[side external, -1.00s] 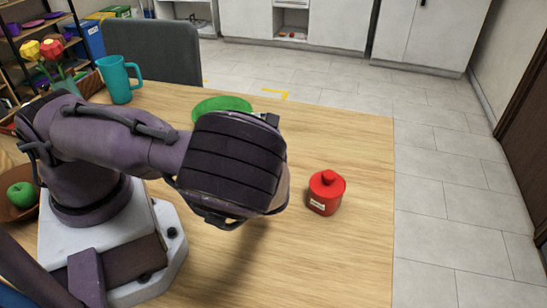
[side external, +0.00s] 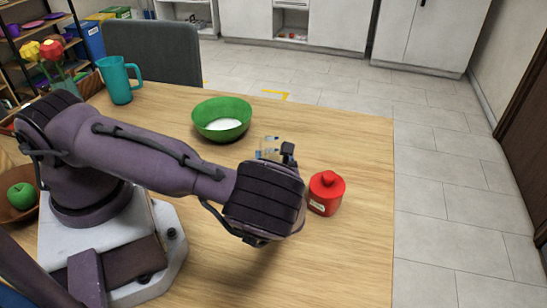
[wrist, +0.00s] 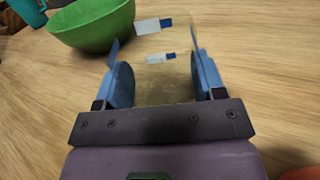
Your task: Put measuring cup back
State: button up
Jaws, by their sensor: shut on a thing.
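A clear measuring cup (wrist: 155,38) with white and blue labels sits between the blue fingers of my gripper (wrist: 158,82) in the wrist view. The fingers are shut on its sides. The green bowl (side external: 208,129), with something white inside, stands on the table to the left of the cup and farther back.
A red lidded jar (side external: 326,194) stands close to the right of my wrist. A teal mug (side external: 119,82), a flower vase and a brown bowl with a green apple (side external: 20,196) are at the left. The table (side external: 350,140) is clear at the back right and front right.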

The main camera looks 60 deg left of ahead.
jog(key=o, duration=1)
jog(key=v, duration=1.2)
jog(key=shift+r, duration=0.15)
jog(key=s+a+r+n+h, duration=0.1)
jog(key=s+r+n+h, duration=0.3)
jog(key=r+n, duration=0.3)
jog(key=s+a+r+n+g+h, duration=0.1)
jog(key=s+r+n+h, duration=0.3)
jog(key=r, duration=1)
jog(key=s+a+r+n+h, duration=0.2)
jog(key=s+r+n+h, duration=0.2)
jog(key=r+n+h, duration=0.4)
jog(key=shift+a+r+n+h, duration=0.3)
jog(key=shift+a+r+n, duration=0.1)
jog(key=shift+r+n, duration=1.3)
jog(key=shift+s+f, duration=0.1)
